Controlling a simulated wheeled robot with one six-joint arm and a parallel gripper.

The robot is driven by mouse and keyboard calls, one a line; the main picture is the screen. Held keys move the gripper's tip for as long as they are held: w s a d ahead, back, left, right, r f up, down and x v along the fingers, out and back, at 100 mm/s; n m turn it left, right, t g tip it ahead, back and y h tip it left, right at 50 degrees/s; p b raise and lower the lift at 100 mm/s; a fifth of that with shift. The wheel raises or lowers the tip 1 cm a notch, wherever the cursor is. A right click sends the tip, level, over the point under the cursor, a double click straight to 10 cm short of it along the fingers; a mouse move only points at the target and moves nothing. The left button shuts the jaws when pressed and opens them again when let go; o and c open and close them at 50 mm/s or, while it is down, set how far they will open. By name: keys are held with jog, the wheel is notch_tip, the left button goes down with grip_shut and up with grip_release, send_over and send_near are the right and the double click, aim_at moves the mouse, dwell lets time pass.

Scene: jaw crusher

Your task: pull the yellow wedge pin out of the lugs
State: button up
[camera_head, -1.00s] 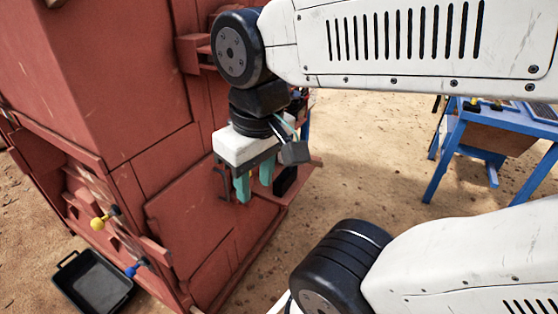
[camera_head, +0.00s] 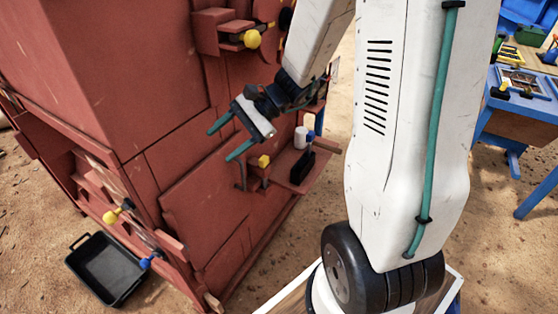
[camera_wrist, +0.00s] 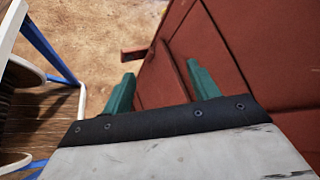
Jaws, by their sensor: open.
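The yellow wedge pin (camera_head: 263,161) shows as a small yellow block at the top of the red lugs (camera_head: 257,181) on the crusher's side face, left of a small shelf. Its lower part is hidden in the lugs. My gripper (camera_head: 221,144) is open and empty, its two teal fingers apart and pointing left along the red panel. It is up and to the left of the pin, not touching it. In the wrist view the open fingers (camera_wrist: 161,85) face red panels and bare ground; I cannot make out the pin there.
The red crusher body (camera_head: 160,100) fills the left. A shelf (camera_head: 318,160) holds a white container (camera_head: 300,137) and a black brush-like object (camera_head: 303,162). A yellow ball knob (camera_head: 252,39) sticks out above. A black tray (camera_head: 105,268) lies on the ground. Blue tables stand at right.

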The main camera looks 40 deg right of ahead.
jog(key=w+d+f+m+t, duration=0.6)
jog(key=w+d+f+m, duration=0.1)
jog(key=d+f+m, duration=0.25)
jog(key=m+t+h, duration=0.4)
jog(key=m+h, duration=0.3)
jog(key=m, duration=0.2)
send_near(267, 160)
jog(key=x, duration=0.4)
jog(key=shift+n, duration=0.25)
jog(key=x, duration=0.7)
jog(key=shift+w+a, duration=0.15)
jog(key=shift+a, duration=0.05)
